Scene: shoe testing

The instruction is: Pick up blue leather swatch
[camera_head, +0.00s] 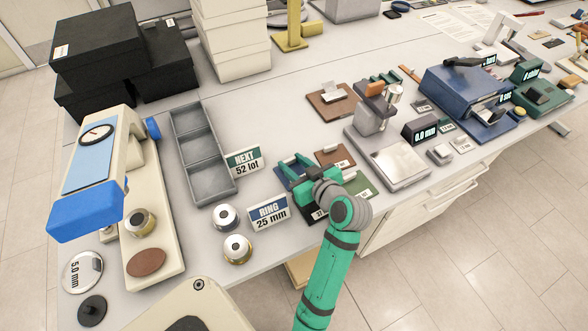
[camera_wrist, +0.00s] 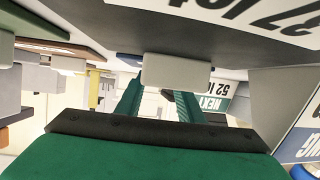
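Several small leather swatches lie on the table around my gripper. The blue swatch (camera_head: 285,183) lies partly under my gripper's green fingers in the head view, with much of it hidden. My gripper (camera_head: 294,163) is low over the swatches, its fingers pointing up and left in the picture. In the wrist view my gripper's two fingers (camera_wrist: 154,97) stand apart. A pale block (camera_wrist: 176,70) shows at their ends; I cannot tell if they touch it. A dark swatch (camera_wrist: 215,38) with a white label fills the top of the wrist view.
A brown swatch (camera_head: 337,154) and a green swatch (camera_head: 365,190) lie close to my gripper. A "RING 25 mm" sign (camera_head: 269,213), a "NEXT 52 lot" sign (camera_head: 243,160) and a grey tray (camera_head: 205,190) stand left. A scale (camera_head: 397,164) stands right.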

